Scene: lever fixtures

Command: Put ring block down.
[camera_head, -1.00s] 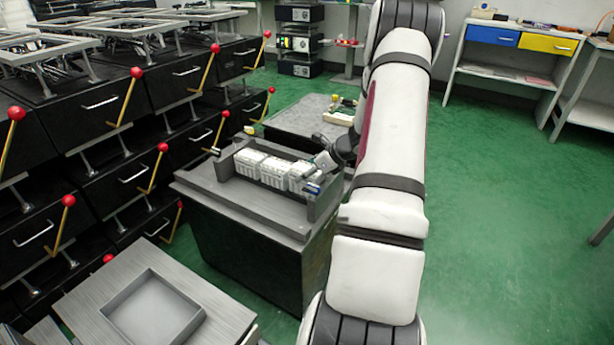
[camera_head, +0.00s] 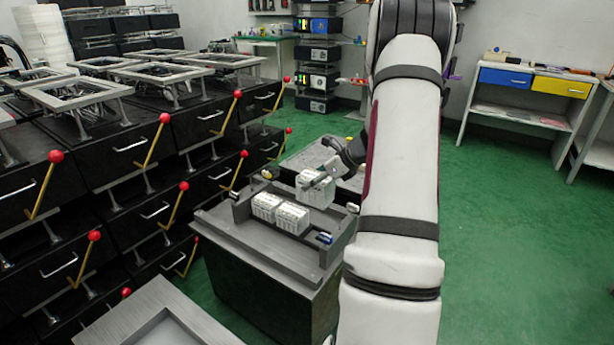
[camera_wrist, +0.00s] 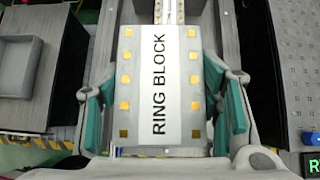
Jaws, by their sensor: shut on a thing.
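The ring block (camera_wrist: 165,85) fills the middle of the wrist view, a pale block with a white label reading RING BLOCK and gold squares along both sides. My gripper (camera_wrist: 165,118) is shut on it, with a green-padded finger at each side. In the head view the ring block (camera_head: 316,188) is a white block hanging from my gripper (camera_head: 325,172), above the back right part of the grey tray on the black stand. The far side of the block is hidden in the head view.
Two more white blocks (camera_head: 280,213) sit in the grey tray (camera_head: 241,212). Black drawer units (camera_head: 140,145) with red-knobbed levers stand at left. A grey table (camera_head: 310,155) is behind the tray. Green floor at right is open.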

